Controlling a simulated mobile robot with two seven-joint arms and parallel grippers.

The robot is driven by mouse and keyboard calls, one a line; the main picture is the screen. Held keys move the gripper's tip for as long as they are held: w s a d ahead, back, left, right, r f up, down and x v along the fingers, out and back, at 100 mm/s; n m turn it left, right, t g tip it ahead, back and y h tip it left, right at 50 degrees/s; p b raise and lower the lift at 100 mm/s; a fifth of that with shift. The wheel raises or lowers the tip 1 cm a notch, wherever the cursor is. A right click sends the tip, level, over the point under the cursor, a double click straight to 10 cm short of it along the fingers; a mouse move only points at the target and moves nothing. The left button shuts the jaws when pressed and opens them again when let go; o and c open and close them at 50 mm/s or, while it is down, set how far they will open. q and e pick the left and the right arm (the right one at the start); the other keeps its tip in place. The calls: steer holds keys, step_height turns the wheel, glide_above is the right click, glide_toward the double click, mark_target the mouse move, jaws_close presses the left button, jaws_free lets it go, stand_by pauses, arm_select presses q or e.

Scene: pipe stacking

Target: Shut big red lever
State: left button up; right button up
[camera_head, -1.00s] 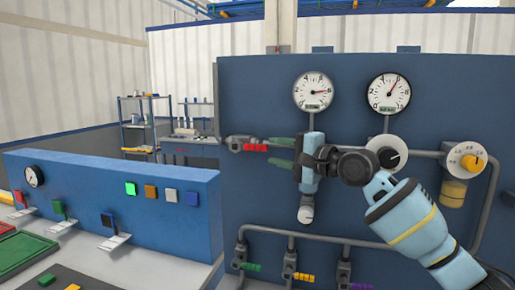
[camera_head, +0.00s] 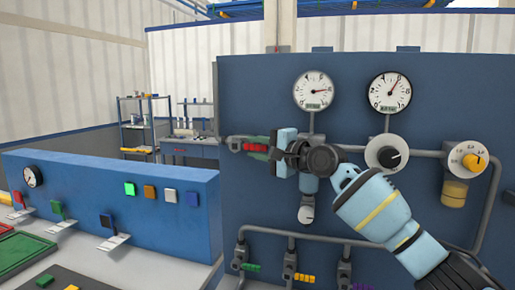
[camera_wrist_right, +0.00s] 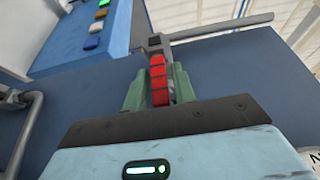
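The big red lever (camera_head: 252,148) sticks out to the right from a grey valve on a pipe at the left part of the blue panel. My right gripper (camera_head: 262,148) points left at it, with its green fingers over the handle. In the right wrist view, the red lever (camera_wrist_right: 158,82) lies lengthwise between the two fingers of the right gripper (camera_wrist_right: 160,85). The fingers look open, with a small gap at the right; whether the left one touches the lever I cannot tell. My left gripper is not in view.
Two gauges (camera_head: 313,91) and (camera_head: 390,92) sit above my right arm, and a dial (camera_head: 467,160) is at the right. Lower pipes carry small coloured levers, such as a yellow one (camera_head: 304,278). A blue button console (camera_head: 120,180) stands at the left.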

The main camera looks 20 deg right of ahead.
jaws_close()
steer(key=shift+f, duration=0.15)
